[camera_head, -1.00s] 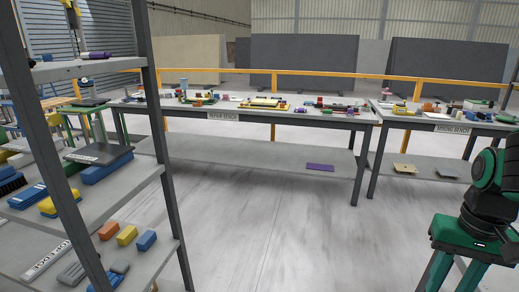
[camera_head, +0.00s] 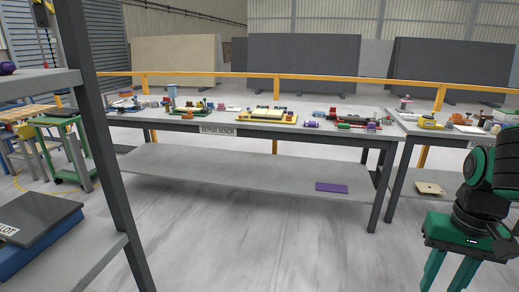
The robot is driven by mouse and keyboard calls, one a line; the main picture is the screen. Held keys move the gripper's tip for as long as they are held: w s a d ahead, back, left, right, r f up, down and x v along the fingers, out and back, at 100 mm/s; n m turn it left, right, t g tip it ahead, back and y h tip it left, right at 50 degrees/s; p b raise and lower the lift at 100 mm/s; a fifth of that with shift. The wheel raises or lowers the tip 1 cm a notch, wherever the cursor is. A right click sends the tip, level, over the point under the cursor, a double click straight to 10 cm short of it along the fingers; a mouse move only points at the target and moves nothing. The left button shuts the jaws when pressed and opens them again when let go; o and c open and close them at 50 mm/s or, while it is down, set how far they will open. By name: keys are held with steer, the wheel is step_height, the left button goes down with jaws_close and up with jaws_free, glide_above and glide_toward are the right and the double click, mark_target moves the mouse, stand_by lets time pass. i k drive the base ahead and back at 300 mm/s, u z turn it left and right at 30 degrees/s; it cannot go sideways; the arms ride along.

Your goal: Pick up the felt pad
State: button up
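A thin, flat purple piece (camera_head: 332,187) lies on the lower shelf of the repair bench, toward its right end; it looks like a pad, but I cannot tell for sure that it is the felt pad. My gripper (camera_head: 449,275) is at the lower right, pointing down, well in front of the bench and apart from the purple piece. Its two green fingers stand apart with nothing seen between them. The fingertips run close to or past the bottom edge.
The repair bench (camera_head: 165,175) has a cluttered top and a mostly bare lower shelf. A second bench with a tan plate (camera_head: 428,188) on its lower shelf stands at the right. A grey rack (camera_head: 95,130) stands close at the left. The floor (camera_head: 240,235) between is clear.

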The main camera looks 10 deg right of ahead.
mark_target(371, 128)
steer(key=i, duration=2.15)
steer(key=z, duration=1.3)
steer(key=i, duration=1.65)
steer(key=u, duration=0.05)
